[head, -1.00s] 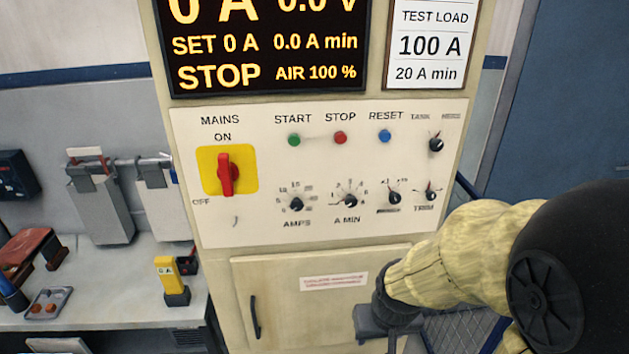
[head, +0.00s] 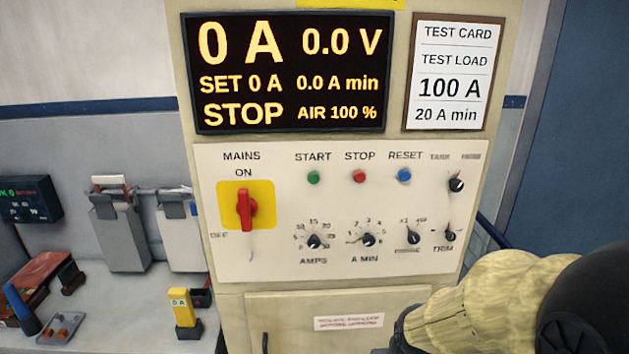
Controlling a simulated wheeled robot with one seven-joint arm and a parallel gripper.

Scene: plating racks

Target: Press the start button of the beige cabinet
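The beige cabinet (head: 215,322) stands upright in the middle of the head view. Its green start button (head: 313,177) sits on the white control panel (head: 290,200) under the word START. A red stop button (head: 359,177) and a blue reset button (head: 404,175) are to its right. The black display (head: 290,73) above reads 0 A, 0.0 V, SET 0 A, 0.0 A min, STOP, AIR 100 %. The red mains switch (head: 245,209) on a yellow plate is upright at ON. My arm shows at the lower right, apart from the button; my gripper is below the frame.
Several dials line the lower panel, including AMPS (head: 314,241) and A MIN (head: 368,239). A test card (head: 450,72) reads 100 A, 20 A min. A bench (head: 110,310) at left holds a yellow meter (head: 182,308) and small items. The space before the start button looks clear.

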